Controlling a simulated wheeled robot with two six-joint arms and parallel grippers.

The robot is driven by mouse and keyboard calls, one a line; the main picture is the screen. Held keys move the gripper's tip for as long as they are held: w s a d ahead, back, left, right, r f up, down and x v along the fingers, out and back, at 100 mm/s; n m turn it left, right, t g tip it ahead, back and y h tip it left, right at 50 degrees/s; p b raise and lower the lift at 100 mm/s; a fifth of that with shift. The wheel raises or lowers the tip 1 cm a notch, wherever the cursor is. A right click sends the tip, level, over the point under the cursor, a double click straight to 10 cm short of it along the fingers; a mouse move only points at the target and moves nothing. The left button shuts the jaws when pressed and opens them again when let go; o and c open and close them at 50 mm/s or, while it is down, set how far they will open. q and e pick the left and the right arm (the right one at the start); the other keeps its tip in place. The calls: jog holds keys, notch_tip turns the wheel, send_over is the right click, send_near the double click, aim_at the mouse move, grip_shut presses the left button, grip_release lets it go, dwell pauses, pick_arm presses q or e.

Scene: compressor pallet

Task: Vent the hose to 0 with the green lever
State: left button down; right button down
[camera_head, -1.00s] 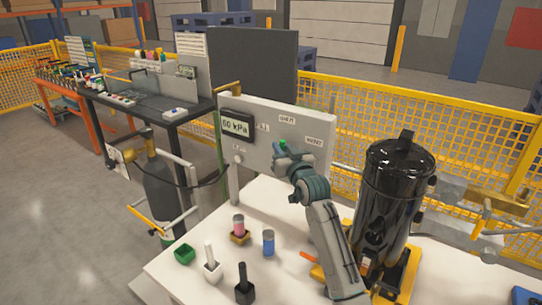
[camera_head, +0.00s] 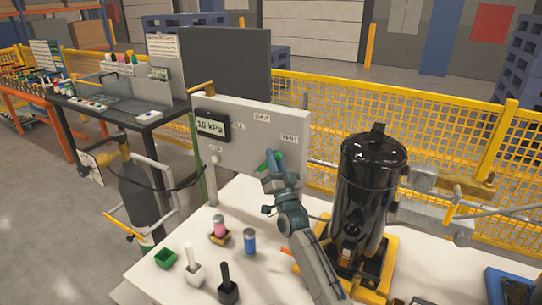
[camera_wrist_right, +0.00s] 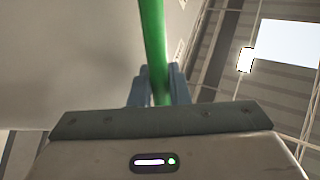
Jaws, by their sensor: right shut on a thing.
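The green lever (camera_head: 268,160) is on the front of a white panel (camera_head: 240,155) on the white table. My right gripper (camera_head: 268,177) is at the lever and hides part of it. In the right wrist view the green lever (camera_wrist_right: 153,45) runs down between the two fingers of my right gripper (camera_wrist_right: 158,85), which is shut on it. A display (camera_head: 211,126) on the panel reads 10 kPa. Labels for the lever's positions are on the panel; one at the right seems to read VENT. A dark hose runs from the panel's left side towards a grey cylinder (camera_head: 140,195). My left gripper is not in view.
A black tank (camera_head: 368,190) on a yellow base stands right of my right arm. A blue can (camera_head: 249,241), a pink can (camera_head: 218,226), a green box (camera_head: 165,259) and brush holders stand at the table's front left. A yellow fence (camera_head: 430,130) is behind.

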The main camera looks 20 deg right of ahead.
jog(key=shift+s+d+f+m+h+b, duration=0.2)
jog(key=shift+f+m+h+b, duration=0.2)
jog(key=shift+m+h+b, duration=0.15)
jog(key=shift+s+m+t+b, duration=0.1)
jog(key=shift+m+t+b, duration=0.2)
jog(key=shift+m+t, duration=0.1)
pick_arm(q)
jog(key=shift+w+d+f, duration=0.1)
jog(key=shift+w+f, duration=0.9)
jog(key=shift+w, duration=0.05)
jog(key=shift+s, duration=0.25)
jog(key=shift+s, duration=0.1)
pick_arm(e)
jog(key=c, duration=1.4)
grip_release()
jog(key=shift+d, duration=0.1)
